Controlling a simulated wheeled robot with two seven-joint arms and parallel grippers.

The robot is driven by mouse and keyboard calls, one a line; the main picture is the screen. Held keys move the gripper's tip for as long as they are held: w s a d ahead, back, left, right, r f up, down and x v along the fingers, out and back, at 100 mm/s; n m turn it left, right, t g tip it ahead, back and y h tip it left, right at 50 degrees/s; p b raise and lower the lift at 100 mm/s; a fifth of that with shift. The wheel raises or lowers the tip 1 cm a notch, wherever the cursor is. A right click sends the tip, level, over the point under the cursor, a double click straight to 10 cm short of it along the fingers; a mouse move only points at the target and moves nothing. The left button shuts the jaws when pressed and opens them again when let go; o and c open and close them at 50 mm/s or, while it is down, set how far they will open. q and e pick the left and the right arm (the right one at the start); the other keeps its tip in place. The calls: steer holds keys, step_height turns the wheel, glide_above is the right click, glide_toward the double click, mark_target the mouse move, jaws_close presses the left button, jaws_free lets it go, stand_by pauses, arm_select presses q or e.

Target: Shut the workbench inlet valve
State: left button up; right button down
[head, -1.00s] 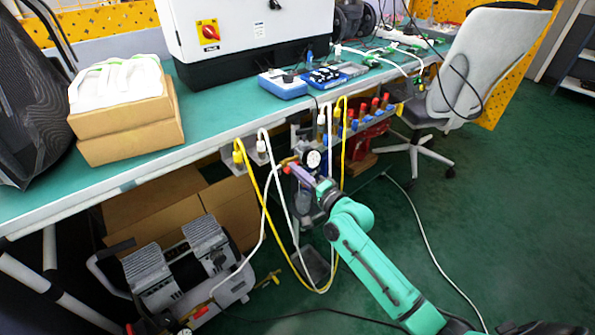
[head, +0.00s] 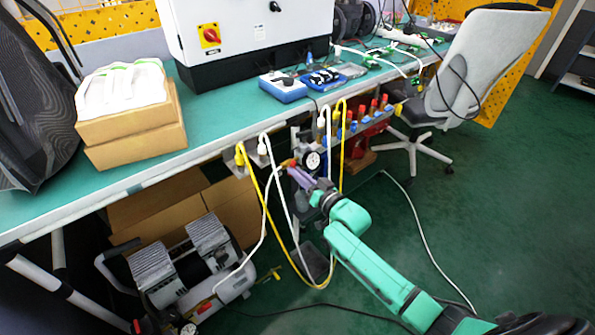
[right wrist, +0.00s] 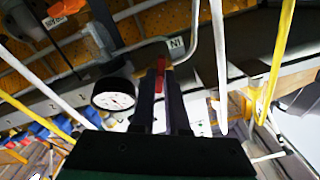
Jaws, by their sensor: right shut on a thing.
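My right gripper (head: 294,172) is under the front edge of the workbench, beside a round white-faced gauge (head: 312,160). In the right wrist view, the two dark fingers of my right gripper (right wrist: 164,75) close around a narrow red handle (right wrist: 160,64), which shows between their tips. The gauge (right wrist: 113,94) hangs just left of the fingers there. The fingers hide most of the handle and the valve body. My left gripper is not in view.
White and yellow hoses (head: 252,185) hang in loops around my right gripper. Several red-topped fittings (head: 373,107) line the bench edge to the right. A compressor (head: 190,265) and cardboard boxes stand below the bench. A chair (head: 480,70) stands right; the green floor there is open.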

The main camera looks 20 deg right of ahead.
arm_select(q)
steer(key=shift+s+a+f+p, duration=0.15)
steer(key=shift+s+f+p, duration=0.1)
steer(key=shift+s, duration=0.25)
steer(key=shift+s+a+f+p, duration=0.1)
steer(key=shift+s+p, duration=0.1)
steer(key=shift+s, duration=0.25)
arm_select(e)
steer(key=n, duration=0.4)
steer(key=shift+f+n, duration=0.1)
steer(key=shift+n, duration=0.3)
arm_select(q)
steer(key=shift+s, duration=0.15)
arm_select(e)
steer(key=c, duration=0.9)
jaws_free()
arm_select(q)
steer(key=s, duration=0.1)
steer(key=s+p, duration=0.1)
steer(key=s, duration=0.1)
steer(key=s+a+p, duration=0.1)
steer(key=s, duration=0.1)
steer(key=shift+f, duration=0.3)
arm_select(e)
steer(key=v, duration=1.4)
steer(key=shift+s, duration=0.3)
